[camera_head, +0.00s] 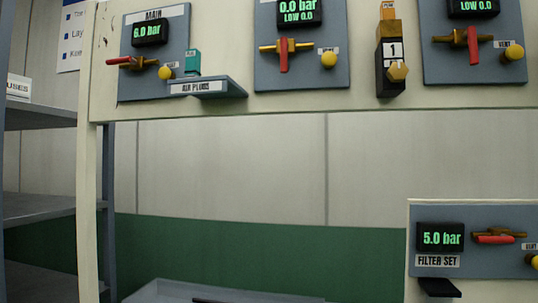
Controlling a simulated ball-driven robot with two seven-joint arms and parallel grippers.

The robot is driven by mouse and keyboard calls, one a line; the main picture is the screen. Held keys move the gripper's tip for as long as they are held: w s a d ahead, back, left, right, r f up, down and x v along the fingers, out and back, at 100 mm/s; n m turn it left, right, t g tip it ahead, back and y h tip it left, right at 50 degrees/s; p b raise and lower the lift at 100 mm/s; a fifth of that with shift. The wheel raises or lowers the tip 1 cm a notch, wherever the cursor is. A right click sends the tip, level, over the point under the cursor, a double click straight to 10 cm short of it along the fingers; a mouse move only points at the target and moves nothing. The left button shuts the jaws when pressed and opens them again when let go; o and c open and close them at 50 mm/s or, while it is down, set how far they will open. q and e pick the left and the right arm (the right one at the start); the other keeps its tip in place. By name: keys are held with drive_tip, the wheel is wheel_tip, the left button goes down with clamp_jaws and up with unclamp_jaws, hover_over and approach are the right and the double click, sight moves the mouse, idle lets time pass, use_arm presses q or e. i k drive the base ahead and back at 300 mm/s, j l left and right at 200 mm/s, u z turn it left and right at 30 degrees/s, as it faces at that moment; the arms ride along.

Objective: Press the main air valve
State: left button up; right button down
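The main panel (130,85) is at the upper left, a blue-grey plate marked MAIN. Its display (150,33) reads 6.0 bar in green. Below the display is the main air valve (138,63), brass with a red handle pointing left, lying roughly level. A yellow knob (165,73) with a small label sits just right of the valve. Neither of my grippers shows in the head view, so I cannot see their state or any contact with the valve.
A small shelf marked AIR PLUGS (215,87) juts out beside the main panel, with a teal block (193,62) on it. More valve panels (300,75) line the board to the right. A filter set panel (470,268) reads 5.0 bar. Grey shelves (40,208) stand left.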

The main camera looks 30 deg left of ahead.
sight(130, 59)
drive_tip(key=u, duration=1.9)
